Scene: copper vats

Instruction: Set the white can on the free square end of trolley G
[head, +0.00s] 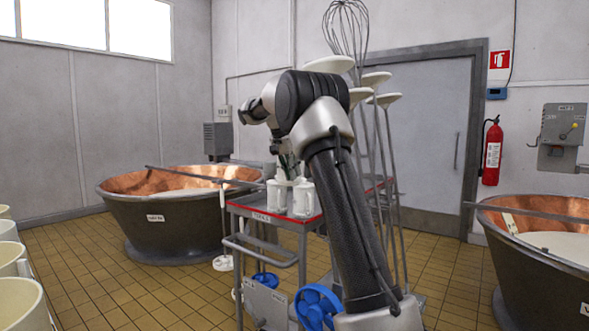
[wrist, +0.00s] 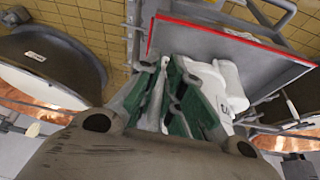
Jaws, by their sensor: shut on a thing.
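A trolley with a red-edged grey top (head: 262,215) stands in the middle of the head view; its front label is too small to read surely. Two white cans show at its top, one on the left (head: 275,196) and one on the right (head: 303,199). My gripper (head: 286,172) points down above them, partly hidden by my arm. In the wrist view, its green-padded fingers (wrist: 178,105) are shut on a white can, mostly hidden between them. Another white can (wrist: 232,88) is close beside the fingers. I cannot tell whether the held can touches the trolley top (wrist: 205,42).
A copper-lined vat (head: 160,232) stands left of the trolley, another (head: 540,262) at the right. Tall-handled tools and a whisk (head: 346,25) rise behind my arm. Pale containers (head: 18,300) line the left edge. A fire extinguisher (head: 491,155) hangs by the door (head: 430,130).

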